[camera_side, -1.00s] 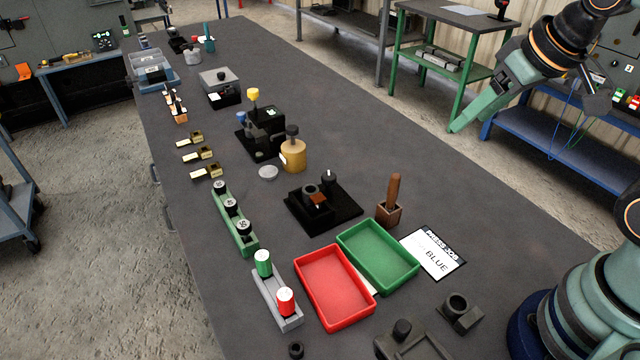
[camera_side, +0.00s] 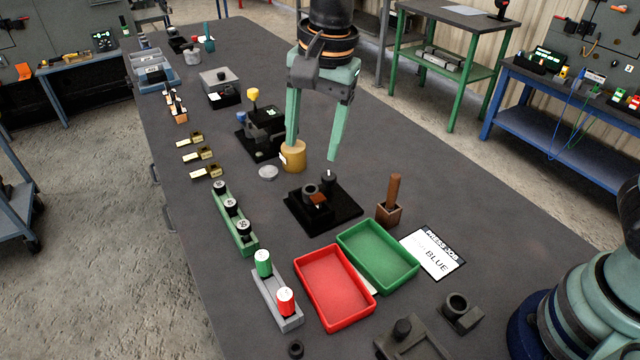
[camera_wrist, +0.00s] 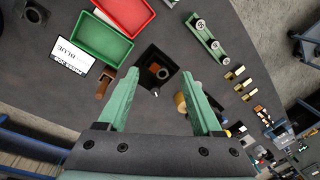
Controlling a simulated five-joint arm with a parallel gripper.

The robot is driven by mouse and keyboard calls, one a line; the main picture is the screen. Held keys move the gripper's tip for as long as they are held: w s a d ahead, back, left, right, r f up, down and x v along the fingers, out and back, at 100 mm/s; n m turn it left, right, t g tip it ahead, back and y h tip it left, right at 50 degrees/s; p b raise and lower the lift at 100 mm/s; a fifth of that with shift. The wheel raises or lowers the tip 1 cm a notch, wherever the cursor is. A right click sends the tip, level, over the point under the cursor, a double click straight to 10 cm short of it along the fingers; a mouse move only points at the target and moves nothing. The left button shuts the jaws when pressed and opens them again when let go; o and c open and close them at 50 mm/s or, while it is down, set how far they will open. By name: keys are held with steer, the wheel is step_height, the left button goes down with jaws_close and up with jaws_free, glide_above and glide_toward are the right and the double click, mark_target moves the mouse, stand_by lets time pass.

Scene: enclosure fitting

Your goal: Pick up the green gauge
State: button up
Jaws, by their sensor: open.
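The green gauge (camera_side: 263,262) is a small green cylinder with a white top. It stands upright in the far end of a grey rack (camera_side: 290,323), beside a red gauge (camera_side: 286,300) in the near end. My gripper (camera_side: 311,160) is open and empty, pointing down above the table, well behind and to the right of the green gauge in the side view. In the wrist view my gripper (camera_wrist: 164,88) has its fingers spread on either side of a black fixture (camera_wrist: 157,72). I cannot make out the green gauge in the wrist view.
A red tray (camera_side: 334,318) and a green tray (camera_side: 407,277) lie right of the grey rack. A green rack (camera_side: 247,245) with black weights stands behind it. A brown block with an upright handle (camera_side: 390,211) and a yellow container (camera_side: 293,157) stand near my gripper.

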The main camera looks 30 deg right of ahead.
mark_target(262, 255)
steer(key=a+f+m, duration=0.1)
steer(key=a+f, duration=0.1)
steer(key=a, duration=0.2)
steer(key=s+a+f+m+g, duration=0.1)
steer(key=a+f+m, duration=0.1)
steer(key=a+f, duration=0.1)
steer(key=a+f+m, duration=0.1)
steer(key=a+f, duration=0.1)
steer(key=a, duration=0.2)
steer(key=shift+s+a+f+m+h, duration=0.3)
steer(key=shift+s+a+h, duration=0.05)
steer(key=shift+s+h, duration=0.05)
step_height(262, 255, down, 6)
steer(key=shift+f, duration=0.2)
steer(key=shift+s+d+f, duration=0.1)
steer(key=shift+d+f, duration=0.1)
steer(key=shift+f, duration=1.15)
steer(key=shift+s+d+f, duration=0.1)
steer(key=shift+d+f, duration=0.05)
steer(key=shift+f, duration=1.15)
steer(key=shift+c, duration=0.3)
jaws_close()
